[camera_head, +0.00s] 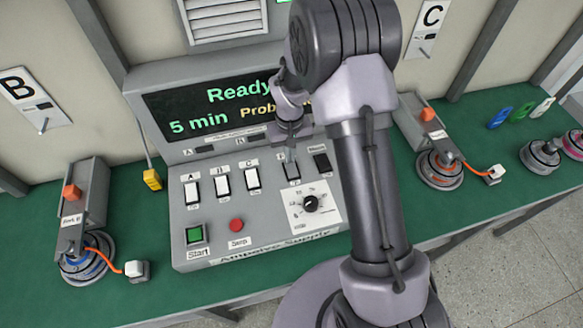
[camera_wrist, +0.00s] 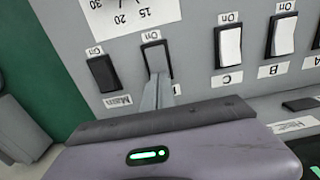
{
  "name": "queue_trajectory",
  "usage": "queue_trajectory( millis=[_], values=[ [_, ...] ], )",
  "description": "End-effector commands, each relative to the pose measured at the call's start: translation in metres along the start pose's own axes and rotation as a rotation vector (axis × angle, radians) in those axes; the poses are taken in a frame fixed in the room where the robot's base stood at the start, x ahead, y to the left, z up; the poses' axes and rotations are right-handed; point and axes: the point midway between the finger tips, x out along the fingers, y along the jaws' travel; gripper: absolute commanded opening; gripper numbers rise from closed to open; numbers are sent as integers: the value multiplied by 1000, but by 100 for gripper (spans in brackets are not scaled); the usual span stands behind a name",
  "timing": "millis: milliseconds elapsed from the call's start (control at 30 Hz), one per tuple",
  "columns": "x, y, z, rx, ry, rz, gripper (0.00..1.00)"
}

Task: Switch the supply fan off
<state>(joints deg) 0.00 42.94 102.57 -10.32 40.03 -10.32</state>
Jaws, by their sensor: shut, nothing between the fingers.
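The supply panel (camera_head: 262,205) has a row of rocker switches. White rockers marked A, B and C stand on the left, and the black Main rocker (camera_head: 321,161) is on the right; it also shows in the wrist view (camera_wrist: 103,73). Between C and Main is a grey rocker in a dark frame (camera_wrist: 154,56), whose name label I cannot read; only "On" shows above it. My gripper (camera_head: 291,160) is shut and empty. Its narrow fingertips (camera_wrist: 158,86) are at the lower part of this grey rocker; whether they touch it I cannot tell.
The screen (camera_head: 200,112) reads "Ready" and "5 min", partly hidden by my arm. A green Start button (camera_head: 194,235), a red Stop button (camera_head: 236,225) and a dial (camera_head: 310,203) sit below the switches. Motor fixtures stand left (camera_head: 85,262) and right (camera_head: 440,168) on the green bench.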

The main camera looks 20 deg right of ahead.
Motion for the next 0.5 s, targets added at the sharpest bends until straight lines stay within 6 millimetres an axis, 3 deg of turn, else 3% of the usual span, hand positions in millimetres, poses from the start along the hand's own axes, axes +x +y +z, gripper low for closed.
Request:
queue_trajectory(
  millis=[500],
  values=[
    [8,0,0,0,0,0,0]
  ],
)
